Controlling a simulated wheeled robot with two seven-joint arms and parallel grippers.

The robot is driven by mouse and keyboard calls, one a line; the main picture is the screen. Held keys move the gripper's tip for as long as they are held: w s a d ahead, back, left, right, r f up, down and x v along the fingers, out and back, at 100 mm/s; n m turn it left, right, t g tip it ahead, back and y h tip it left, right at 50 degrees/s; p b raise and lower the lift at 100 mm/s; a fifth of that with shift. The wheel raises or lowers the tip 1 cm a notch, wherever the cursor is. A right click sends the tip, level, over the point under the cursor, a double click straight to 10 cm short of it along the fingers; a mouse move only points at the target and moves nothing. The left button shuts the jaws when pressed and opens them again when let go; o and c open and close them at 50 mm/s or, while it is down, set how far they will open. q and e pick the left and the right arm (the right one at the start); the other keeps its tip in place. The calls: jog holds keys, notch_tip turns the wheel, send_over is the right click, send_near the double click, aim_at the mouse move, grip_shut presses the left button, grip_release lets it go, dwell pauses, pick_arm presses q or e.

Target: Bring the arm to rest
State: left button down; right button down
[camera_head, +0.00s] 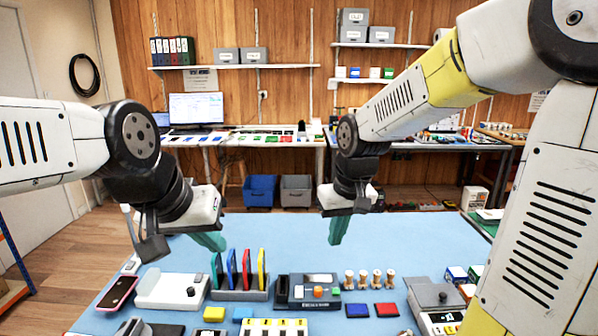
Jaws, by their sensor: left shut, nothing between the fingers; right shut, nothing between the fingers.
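My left gripper (211,241) hangs over the left back part of the blue table mat (410,235), its green fingers pointing down and shut with nothing between them. My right gripper (336,232) hangs over the back middle of the mat, also shut and empty. Both are above and behind the row of items on the table, apart from them. My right arm reaches in from the upper right and my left arm from the left edge.
A pink phone (118,292) lies at the left. A rack (240,293) holds upright coloured slabs. A dark device (313,291), wooden pegs (377,279), a blue pad (357,310), a red pad (387,309) and a grey box (434,297) stand to its right. The mat's back is clear.

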jog(key=s+d+r+m+t, duration=0.1)
jog(key=s+d+r, duration=0.2)
jog(key=s, duration=0.3)
jog(key=s+d+r+m+t, duration=0.1)
jog(key=s+d+r+t, duration=0.1)
jog(key=s, duration=0.5)
notch_tip(320, 180, up, 3)
jog(key=shift+s+d+f+m+t+y, duration=0.2)
jog(key=shift+d+m+t+y, duration=0.1)
jog(key=shift+d+m+y, duration=0.15)
dwell(0.3)
